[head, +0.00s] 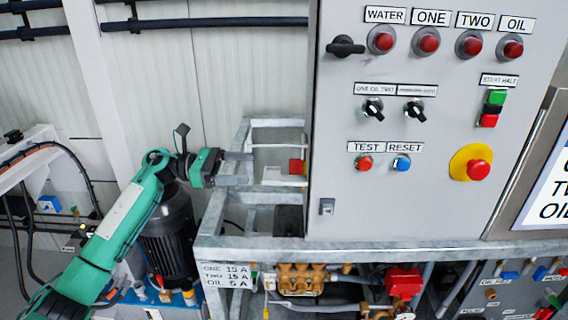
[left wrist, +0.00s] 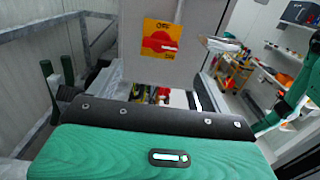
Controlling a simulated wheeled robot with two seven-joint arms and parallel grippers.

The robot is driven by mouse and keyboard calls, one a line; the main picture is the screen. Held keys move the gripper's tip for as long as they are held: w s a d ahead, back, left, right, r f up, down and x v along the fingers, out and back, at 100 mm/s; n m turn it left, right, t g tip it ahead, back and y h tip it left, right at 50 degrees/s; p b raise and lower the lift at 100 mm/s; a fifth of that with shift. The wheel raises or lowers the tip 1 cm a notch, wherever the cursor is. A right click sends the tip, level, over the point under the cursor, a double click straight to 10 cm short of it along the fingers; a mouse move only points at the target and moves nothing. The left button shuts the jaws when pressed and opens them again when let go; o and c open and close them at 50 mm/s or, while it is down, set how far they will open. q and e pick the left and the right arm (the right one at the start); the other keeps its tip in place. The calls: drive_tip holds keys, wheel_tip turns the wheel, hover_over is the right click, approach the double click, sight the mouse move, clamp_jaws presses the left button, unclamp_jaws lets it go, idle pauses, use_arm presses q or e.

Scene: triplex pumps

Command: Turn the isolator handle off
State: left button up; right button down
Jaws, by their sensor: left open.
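The isolator handle is red on a yellow plate (left wrist: 170,36) on the cabinet's side wall. In the left wrist view the red handle (left wrist: 157,43) looks to lie roughly level across the plate. In the head view only a small red part of the handle (head: 296,166) shows beyond the cabinet's left edge. My left gripper (head: 250,168) is open and empty. It points right towards the handle, with a visible gap between them. Its fingertips are not clear in the left wrist view. My right gripper is not in view.
The grey control cabinet (head: 430,215) carries labelled lamps, knobs and buttons on its front. It stands on a galvanised frame (head: 215,245), whose bars run near my left gripper. A black motor (head: 170,235) stands below my left arm. Pipes and a red valve (head: 404,282) lie under the cabinet.

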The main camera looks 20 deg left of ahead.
use_arm(q)
drive_tip(key=p, duration=0.1)
approach(295, 168)
drive_tip(key=w+d, duration=0.1)
drive_tip(key=w, duration=0.1)
drive_tip(key=x, duration=0.2)
drive_tip(key=p+x, duration=0.2)
drive_tip(key=x, duration=0.1)
drive_tip(key=shift+d+f, duration=0.35)
drive_tip(key=shift+d, duration=0.05)
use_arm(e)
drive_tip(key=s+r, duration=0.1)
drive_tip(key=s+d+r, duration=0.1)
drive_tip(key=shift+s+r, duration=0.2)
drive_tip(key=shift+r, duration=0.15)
use_arm(q)
drive_tip(key=shift+c, duration=0.4)
drive_tip(key=c, duration=0.9)
